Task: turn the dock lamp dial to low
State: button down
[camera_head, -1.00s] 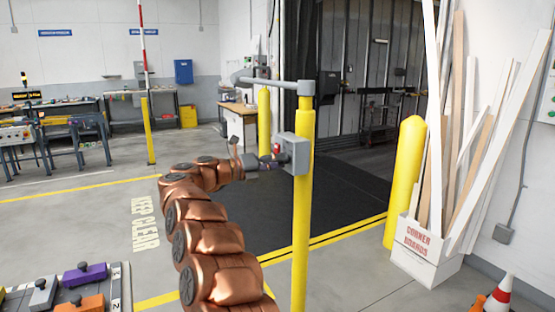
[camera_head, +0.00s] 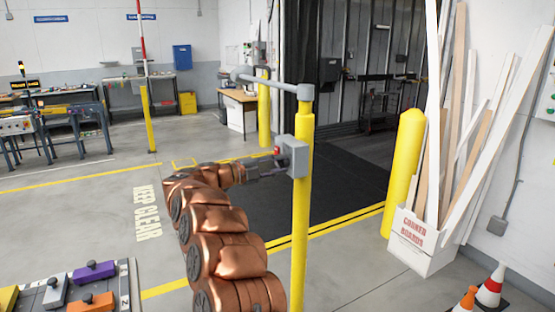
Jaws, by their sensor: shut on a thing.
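A grey control box (camera_head: 298,156) is fixed to a yellow post (camera_head: 301,230) in the middle of the head view. A small red part (camera_head: 278,151) shows on its left-facing side. My gripper (camera_head: 282,168) reaches the box from the left, just below the red part. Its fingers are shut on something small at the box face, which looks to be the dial. The dial itself is hidden by the fingers, so its setting and markings cannot be read.
A grey lamp arm (camera_head: 268,84) extends left from the post top. A yellow bollard (camera_head: 405,172) and a white box of corner boards (camera_head: 423,244) stand right. Orange-and-white cones (camera_head: 490,288) are lower right. A tray with coloured blocks (camera_head: 125,290) is lower left.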

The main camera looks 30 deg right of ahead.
jog(key=shift+r+n+p, duration=0.1)
jog(key=shift+n+p, duration=0.4)
jog(key=shift+n, duration=0.3)
jog(key=c, duration=0.9)
grip_release()
jog(key=shift+o, duration=0.2)
jog(key=w+a, duration=0.1)
jog(key=a, duration=1.1)
jog(key=shift+w, duration=0.1)
